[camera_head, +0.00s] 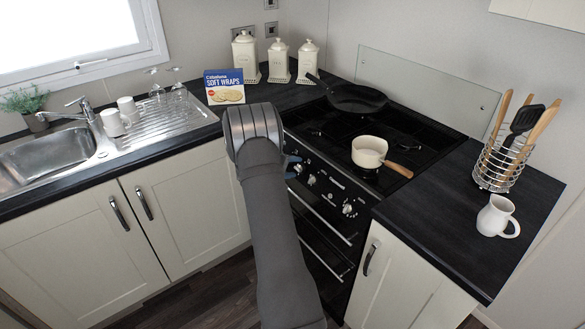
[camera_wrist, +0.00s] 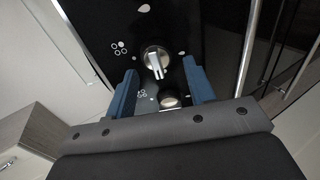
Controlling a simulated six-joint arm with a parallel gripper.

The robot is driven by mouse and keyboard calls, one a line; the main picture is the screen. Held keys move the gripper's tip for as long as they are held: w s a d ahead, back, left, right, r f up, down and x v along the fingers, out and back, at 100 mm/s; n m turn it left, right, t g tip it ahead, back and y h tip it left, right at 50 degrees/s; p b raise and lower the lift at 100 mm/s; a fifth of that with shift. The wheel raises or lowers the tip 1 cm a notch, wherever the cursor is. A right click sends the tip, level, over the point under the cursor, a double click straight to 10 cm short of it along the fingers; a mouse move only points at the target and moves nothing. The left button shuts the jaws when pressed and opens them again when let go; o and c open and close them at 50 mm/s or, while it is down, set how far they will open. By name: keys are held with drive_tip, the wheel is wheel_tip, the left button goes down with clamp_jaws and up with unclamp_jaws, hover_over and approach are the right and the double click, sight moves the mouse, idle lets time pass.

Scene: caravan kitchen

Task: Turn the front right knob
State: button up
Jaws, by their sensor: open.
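The black stove's front panel carries several silver knobs. In the head view one knob (camera_head: 347,209) sits at the right end and another (camera_head: 311,180) is nearer my gripper (camera_head: 292,164). My gripper is at the left part of the panel, partly hidden by my arm. In the wrist view my gripper (camera_wrist: 159,66) is open, with blue fingers either side of a silver knob (camera_wrist: 155,58). The knob's grip bar runs roughly up and down in that view. A second knob (camera_wrist: 168,102) shows lower between the fingers. I cannot tell whether either finger touches a knob.
A cream saucepan (camera_head: 369,151) and a black frying pan (camera_head: 352,98) stand on the hob. Oven handles (camera_head: 322,217) project below the knobs. A utensil rack (camera_head: 497,166) and white jug (camera_head: 497,217) stand on the right counter. A wraps box (camera_head: 225,87) is behind my gripper.

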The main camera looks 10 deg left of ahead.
drive_tip(key=v, duration=1.7)
drive_tip(key=shift+a, duration=0.2)
drive_tip(key=shift+d, duration=0.1)
drive_tip(key=x, duration=1.7)
drive_tip(key=shift+d, duration=0.15)
